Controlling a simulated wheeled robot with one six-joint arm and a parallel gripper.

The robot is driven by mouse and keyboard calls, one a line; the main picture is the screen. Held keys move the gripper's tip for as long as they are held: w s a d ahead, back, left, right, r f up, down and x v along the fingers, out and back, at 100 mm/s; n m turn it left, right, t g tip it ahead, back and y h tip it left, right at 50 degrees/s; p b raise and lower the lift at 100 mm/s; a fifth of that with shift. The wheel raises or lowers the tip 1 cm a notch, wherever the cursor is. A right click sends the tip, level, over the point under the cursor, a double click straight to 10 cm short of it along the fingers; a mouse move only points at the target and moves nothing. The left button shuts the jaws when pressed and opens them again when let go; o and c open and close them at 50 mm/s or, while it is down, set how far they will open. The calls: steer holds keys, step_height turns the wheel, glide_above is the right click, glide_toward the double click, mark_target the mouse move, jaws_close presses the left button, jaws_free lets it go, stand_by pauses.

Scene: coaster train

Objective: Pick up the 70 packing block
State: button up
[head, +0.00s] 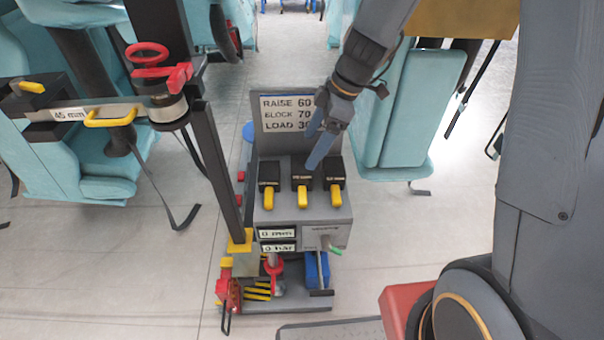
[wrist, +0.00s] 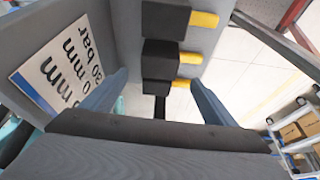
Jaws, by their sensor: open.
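Three black packing blocks with yellow handles sit in a row on the grey stand (head: 340,208): left block (head: 268,172), middle block (head: 301,170) and right block (head: 334,168). Their small labels are too blurred to tell which is the 70. In the wrist view the row shows as a top block (wrist: 163,20), a middle block (wrist: 160,53) and a lowest block (wrist: 157,92). My gripper (head: 315,143) is open and empty, above and behind the middle and right blocks. In the wrist view its fingers (wrist: 157,80) lie either side of the row's lower end.
A sign (head: 287,113) reading RAISE 60, BLOCK 70, LOAD 30 stands behind the blocks. A dark post (head: 217,165) with a gauge arm (head: 75,112) rises at left. Teal seats (head: 410,108) flank the stand. A shelf cart (wrist: 295,130) shows at right in the wrist view.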

mark_target(302, 163)
steer(key=shift+w+a+f, duration=0.15)
steer(key=shift+a+f, duration=0.15)
steer(key=shift+f, duration=0.2)
steer(key=shift+p+x, duration=0.8)
steer(key=shift+x, duration=2.6)
steer(key=shift+d, duration=0.1)
steer(key=c, duration=1.8)
steer(key=shift+o, duration=0.2)
